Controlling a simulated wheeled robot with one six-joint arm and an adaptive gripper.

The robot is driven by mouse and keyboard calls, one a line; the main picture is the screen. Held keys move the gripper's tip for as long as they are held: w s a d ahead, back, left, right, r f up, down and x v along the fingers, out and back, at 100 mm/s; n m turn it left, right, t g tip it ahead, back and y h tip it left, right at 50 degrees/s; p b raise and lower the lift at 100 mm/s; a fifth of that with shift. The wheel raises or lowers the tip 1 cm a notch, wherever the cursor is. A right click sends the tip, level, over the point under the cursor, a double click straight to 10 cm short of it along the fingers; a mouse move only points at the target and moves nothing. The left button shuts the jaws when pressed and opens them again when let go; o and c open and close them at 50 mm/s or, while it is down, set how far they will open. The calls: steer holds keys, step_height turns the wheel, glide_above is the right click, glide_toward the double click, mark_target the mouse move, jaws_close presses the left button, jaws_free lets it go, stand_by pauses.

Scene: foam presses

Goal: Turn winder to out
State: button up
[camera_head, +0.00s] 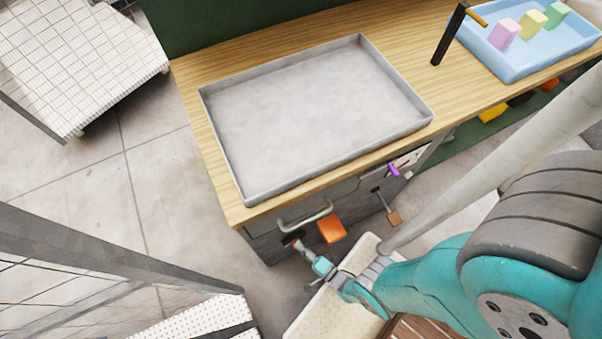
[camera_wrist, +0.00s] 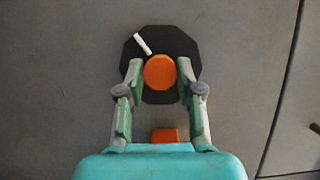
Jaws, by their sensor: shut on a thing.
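In the wrist view the winder is a dark many-sided plate with a round orange knob (camera_wrist: 160,72) at its middle, on a grey panel. A short white mark (camera_wrist: 142,43) lies on the plate above the knob, slanting to the upper left. My gripper (camera_wrist: 160,68) has one finger on each side of the knob and is shut on it. In the head view my gripper (camera_head: 297,243) reaches the grey cabinet front below the bench's left part. The knob is hidden there, and no label for "out" is readable.
An orange block (camera_wrist: 165,135) shows between my finger bases. In the head view an orange piece (camera_head: 331,229), a bar handle (camera_head: 305,215) and a brown-ended lever (camera_head: 393,217) stick out nearby. A grey tray (camera_head: 222,150) covers much of the wooden bench (camera_head: 190,85).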

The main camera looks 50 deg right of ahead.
jaws_close()
steer(key=o, duration=1.1)
jaws_free()
steer(key=shift+r, duration=0.1)
steer(key=shift+o, duration=0.2)
steer(key=shift+f+n, duration=0.25)
steer(key=shift+n, duration=0.05)
steer(key=shift+r+n+g, duration=0.15)
steer(key=shift+n+g, duration=0.15)
